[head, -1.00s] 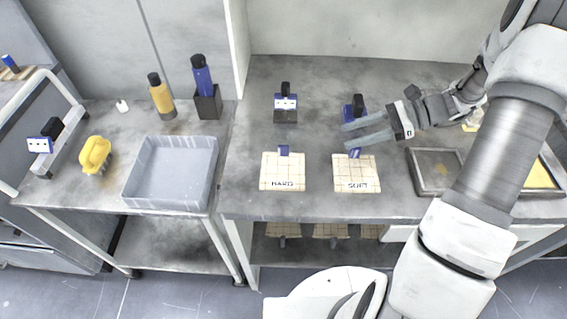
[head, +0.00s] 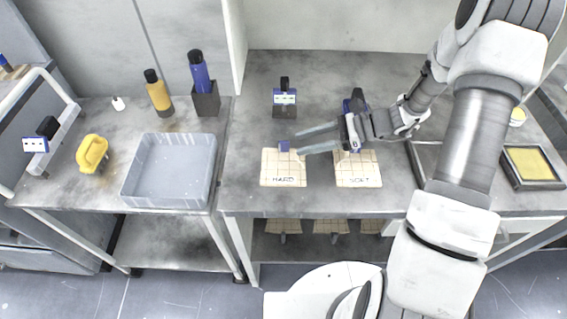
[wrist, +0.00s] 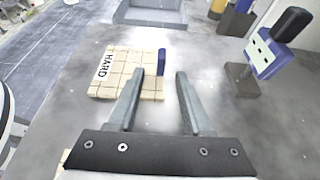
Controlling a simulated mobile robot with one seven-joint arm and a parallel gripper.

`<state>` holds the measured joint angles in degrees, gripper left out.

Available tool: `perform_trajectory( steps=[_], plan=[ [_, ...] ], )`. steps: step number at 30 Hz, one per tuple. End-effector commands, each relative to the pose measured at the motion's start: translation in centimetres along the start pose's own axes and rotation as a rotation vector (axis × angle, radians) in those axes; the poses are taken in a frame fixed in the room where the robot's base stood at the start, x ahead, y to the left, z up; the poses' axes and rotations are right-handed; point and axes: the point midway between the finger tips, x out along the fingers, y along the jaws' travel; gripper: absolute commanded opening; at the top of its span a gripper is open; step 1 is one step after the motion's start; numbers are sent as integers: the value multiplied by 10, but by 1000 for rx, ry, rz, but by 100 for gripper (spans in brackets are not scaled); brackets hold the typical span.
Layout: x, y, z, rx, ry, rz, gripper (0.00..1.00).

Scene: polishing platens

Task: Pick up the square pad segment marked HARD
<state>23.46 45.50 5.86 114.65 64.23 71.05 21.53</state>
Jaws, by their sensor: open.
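The square pad segment marked HARD (head: 283,170) lies flat on the grey bench, cream with a grid of lines and a blue tab (head: 284,146) at its back edge. In the wrist view the HARD pad (wrist: 118,72) is ahead and left, its blue tab (wrist: 161,62) standing roughly in line with the gap between my fingers. A similar pad marked SOFT (head: 358,172) lies to its right, its tab hidden by my gripper. My gripper (head: 300,141) is open and empty, its fingertips near the HARD pad's blue tab; I cannot tell if they touch it.
A small blue and white device on a stand (head: 285,98) is behind the HARD pad. A framed yellow pad (head: 533,164) lies at right. The bench's front edge is close to the pads.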

Motion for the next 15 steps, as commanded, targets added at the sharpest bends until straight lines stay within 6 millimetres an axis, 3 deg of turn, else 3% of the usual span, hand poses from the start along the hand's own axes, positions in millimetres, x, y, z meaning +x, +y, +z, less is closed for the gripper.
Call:
perform_trajectory(
  steps=[9, 15],
  plan=[
    [42, -1, 4, 0, -1, 4, 50],
    [53, -1, 4, -1, 1, 1, 50]
  ],
)
